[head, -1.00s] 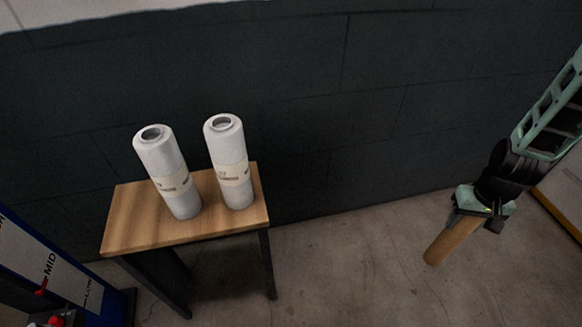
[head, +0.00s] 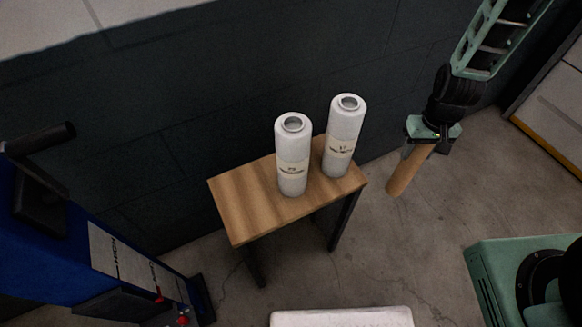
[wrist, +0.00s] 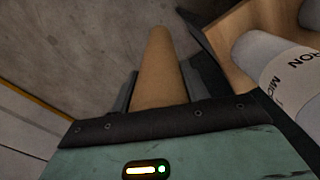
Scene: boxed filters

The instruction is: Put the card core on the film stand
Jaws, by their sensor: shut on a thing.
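The card core, a plain brown tube (head: 404,171), hangs below my gripper (head: 424,142), to the right of the wooden table. My gripper is shut on its upper end. In the wrist view the core (wrist: 160,72) points away from the jaws (wrist: 160,92), with floor behind it. Two white filter cylinders stand upright on the table, a left one (head: 292,160) and a right one (head: 343,138), each with a printed paper band and a round opening on top. I cannot tell which thing is the film stand.
The small wooden table (head: 240,205) with dark legs stands against a dark wall. A blue unit (head: 60,235) with a labelled panel is at the left. A pale surface (head: 340,318) shows at the bottom edge. Bare floor lies right of the table.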

